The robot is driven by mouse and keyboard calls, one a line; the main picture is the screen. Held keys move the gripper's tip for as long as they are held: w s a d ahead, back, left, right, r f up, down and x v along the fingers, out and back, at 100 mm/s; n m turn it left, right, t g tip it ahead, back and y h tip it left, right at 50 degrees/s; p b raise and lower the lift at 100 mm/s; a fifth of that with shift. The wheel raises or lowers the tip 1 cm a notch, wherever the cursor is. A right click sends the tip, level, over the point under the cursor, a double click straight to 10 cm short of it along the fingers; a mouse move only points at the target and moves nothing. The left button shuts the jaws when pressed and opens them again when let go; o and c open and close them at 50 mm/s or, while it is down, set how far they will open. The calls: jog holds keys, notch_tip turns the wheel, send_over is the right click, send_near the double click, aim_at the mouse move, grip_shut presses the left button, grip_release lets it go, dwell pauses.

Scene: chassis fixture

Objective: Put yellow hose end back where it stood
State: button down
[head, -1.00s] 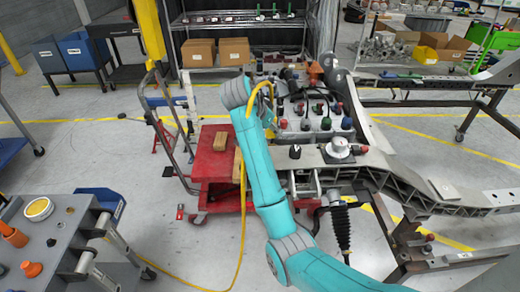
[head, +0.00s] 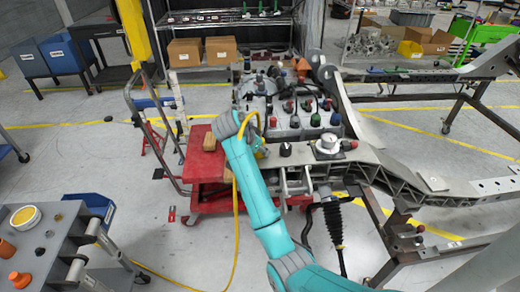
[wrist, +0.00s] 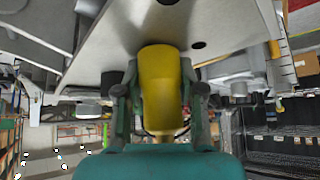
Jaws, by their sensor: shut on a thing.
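The yellow hose end (wrist: 162,88) is a smooth yellow cylinder between the two fingers of my gripper (wrist: 158,92) in the wrist view. My gripper is shut on it. Its far end meets or nearly meets a pale grey plate (wrist: 110,50); I cannot tell whether they touch. In the head view my teal arm hides most of the gripper, beside the chassis's near left corner. The yellow hose (head: 236,215) loops over my wrist and hangs down to the floor.
A red cart (head: 203,165) stands just left of my arm. The grey chassis frame (head: 385,165), with a white-topped round part (head: 328,143) and several coloured caps, lies to the right. A grey bench (head: 60,235) is at the lower left. Floor between bench and cart is mostly clear.

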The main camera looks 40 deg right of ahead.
jog(key=c, duration=0.7)
grip_release()
jog(key=shift+v, duration=3.8)
